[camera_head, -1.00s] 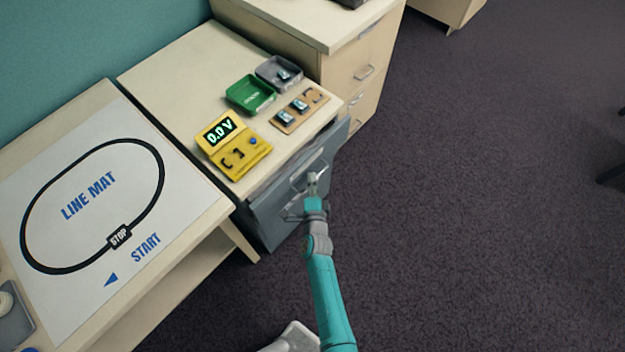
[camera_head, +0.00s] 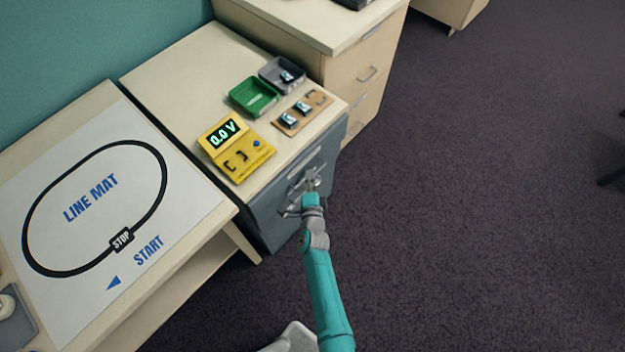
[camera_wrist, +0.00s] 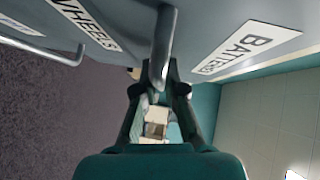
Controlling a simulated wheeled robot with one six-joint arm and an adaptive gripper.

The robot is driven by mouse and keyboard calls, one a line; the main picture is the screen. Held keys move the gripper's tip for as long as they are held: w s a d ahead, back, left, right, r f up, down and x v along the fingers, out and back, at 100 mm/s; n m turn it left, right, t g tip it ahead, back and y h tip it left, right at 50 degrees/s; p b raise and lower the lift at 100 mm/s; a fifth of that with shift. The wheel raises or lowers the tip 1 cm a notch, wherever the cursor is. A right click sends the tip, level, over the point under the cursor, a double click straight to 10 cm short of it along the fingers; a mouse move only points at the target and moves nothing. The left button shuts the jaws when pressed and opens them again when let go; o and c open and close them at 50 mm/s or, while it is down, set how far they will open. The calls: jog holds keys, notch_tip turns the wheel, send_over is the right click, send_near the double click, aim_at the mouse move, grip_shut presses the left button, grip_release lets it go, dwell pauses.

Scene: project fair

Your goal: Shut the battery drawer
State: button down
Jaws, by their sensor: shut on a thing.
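The battery drawer (camera_head: 330,150) is the top grey drawer of the cabinet under the project table. Its front looks about flush with the cabinet below the tabletop, but I cannot tell if a small gap is left. In the wrist view, its front (camera_wrist: 215,22) carries a "BATTERIES" label (camera_wrist: 248,48), partly cut off. My gripper (camera_head: 312,180) is at the front of this drawer. The wrist view shows my gripper (camera_wrist: 160,92) shut on the drawer's metal handle (camera_wrist: 160,45), with the bar between its fingers.
A lower drawer labelled "WHEELS" (camera_wrist: 88,25) has its own handle. On the tabletop stand a yellow meter reading 0.0 V (camera_head: 236,150), a green tray (camera_head: 238,104), a grey tray (camera_head: 268,80) and a battery holder (camera_head: 290,128). The carpet at right is open.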

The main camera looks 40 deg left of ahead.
jog(key=shift+a, duration=0.85)
jog(key=c, duration=1.5)
grip_release()
jog(key=shift+a, duration=0.15)
jog(key=v, duration=1.2)
